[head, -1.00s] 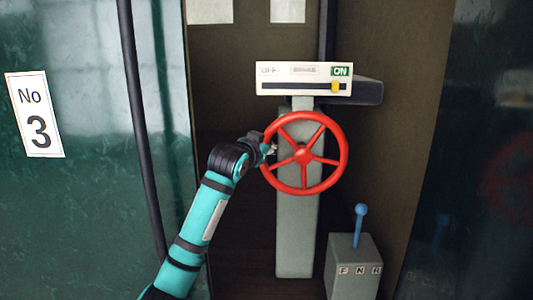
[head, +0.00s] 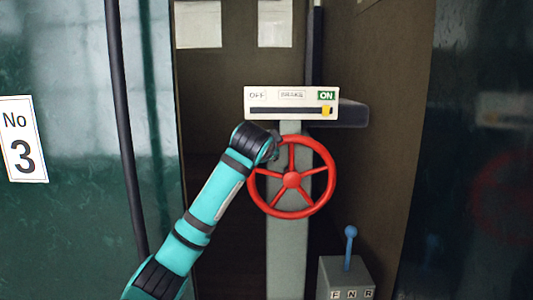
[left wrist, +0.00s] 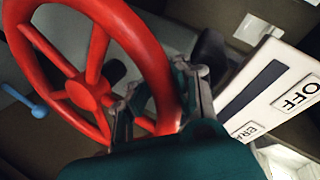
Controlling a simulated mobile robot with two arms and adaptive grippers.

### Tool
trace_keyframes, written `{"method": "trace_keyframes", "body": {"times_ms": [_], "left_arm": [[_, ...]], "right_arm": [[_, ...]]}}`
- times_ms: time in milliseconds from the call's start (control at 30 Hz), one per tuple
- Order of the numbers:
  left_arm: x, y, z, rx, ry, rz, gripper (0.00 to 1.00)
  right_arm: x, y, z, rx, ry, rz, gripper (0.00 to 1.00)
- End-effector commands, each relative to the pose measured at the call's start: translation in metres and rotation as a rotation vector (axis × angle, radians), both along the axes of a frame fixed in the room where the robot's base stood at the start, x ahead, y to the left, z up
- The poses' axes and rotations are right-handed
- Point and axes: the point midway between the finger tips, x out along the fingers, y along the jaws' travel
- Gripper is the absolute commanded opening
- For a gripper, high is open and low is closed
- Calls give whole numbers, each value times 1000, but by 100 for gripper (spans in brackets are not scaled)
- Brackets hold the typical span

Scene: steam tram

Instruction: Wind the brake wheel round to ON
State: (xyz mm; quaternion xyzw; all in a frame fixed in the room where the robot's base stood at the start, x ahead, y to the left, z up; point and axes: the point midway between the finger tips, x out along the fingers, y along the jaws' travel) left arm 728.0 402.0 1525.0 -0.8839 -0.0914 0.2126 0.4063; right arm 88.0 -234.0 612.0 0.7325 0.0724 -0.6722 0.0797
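The red brake wheel (head: 292,180) stands upright on the front of a grey post (head: 287,250). My left gripper (head: 273,148) is at the upper left of its rim. In the left wrist view my left gripper's fingers (left wrist: 160,88) lie on either side of the red rim (left wrist: 150,45) and look shut on it. Above the wheel is a white brake board (head: 255,113) with OFF at left and a green ON label (head: 327,96) at right. Its yellow marker (head: 326,111) sits at the right end of the slot, directly under ON. My right gripper is not in view.
A grey box (head: 347,270) marked F N R, with a blue lever (head: 349,245), stands low to the right of the post. A dark pole (head: 125,130) and a green panel with a No 3 sign (head: 23,140) are at left.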

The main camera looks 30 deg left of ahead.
Motion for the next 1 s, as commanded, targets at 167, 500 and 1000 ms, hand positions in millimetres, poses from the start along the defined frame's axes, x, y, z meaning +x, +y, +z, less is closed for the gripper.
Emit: {"method": "trace_keyframes", "body": {"times_ms": [167, 500, 1000], "left_arm": [[1, -5, 3, 14, 3, -8, 0], [1, -6, 3, 14, 3, -9, 6], [1, -3, 1, 12, 6, -2, 47]], "right_arm": [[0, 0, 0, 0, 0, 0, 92], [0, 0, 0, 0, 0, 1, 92], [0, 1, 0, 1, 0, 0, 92]]}}
